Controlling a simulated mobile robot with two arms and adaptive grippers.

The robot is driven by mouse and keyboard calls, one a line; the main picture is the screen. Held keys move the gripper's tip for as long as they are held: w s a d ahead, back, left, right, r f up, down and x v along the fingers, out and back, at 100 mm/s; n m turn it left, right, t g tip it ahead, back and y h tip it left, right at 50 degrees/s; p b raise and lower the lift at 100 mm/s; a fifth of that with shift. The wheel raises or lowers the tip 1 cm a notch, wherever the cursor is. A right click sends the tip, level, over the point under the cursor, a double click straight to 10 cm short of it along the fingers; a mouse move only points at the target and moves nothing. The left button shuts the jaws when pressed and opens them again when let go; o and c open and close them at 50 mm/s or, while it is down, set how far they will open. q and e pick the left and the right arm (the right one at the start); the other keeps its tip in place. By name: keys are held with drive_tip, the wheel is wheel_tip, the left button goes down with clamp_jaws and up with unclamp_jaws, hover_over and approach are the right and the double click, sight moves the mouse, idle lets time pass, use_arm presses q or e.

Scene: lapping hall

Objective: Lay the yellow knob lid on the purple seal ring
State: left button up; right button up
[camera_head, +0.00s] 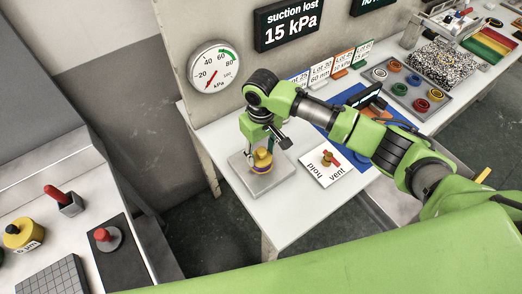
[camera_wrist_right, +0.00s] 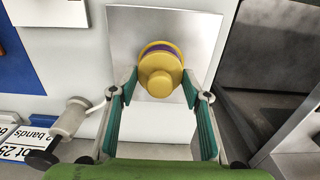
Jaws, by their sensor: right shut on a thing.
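The yellow knob lid (camera_wrist_right: 160,75) is between the fingertips of my right gripper (camera_wrist_right: 160,76), which is shut on it. The purple seal ring (camera_wrist_right: 163,47) shows only as a thin arc past the lid's far edge, with a yellow rim around it. The lid hides most of the ring, and I cannot tell whether the two touch. In the head view the lid (camera_head: 263,155) is over the square grey plate (camera_head: 284,169), under my right gripper (camera_head: 263,147). My left gripper is not in view.
A white vent/hold card (camera_head: 326,177) lies to the right of the plate. A wall gauge (camera_head: 213,67) stands behind, reading near the low end. A tray of coloured rings (camera_head: 404,107) is farther right. The table's front edge is close to the plate.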

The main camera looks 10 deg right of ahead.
sight(261, 150)
drive_tip(key=o, duration=1.1)
drive_tip(key=shift+f, duration=0.15)
drive_tip(key=shift+c, duration=0.2)
drive_tip(key=shift+o, duration=1.3)
wheel_tip(261, 150, up, 12)
drive_tip(key=b, duration=0.2)
drive_tip(key=shift+r, duration=0.2)
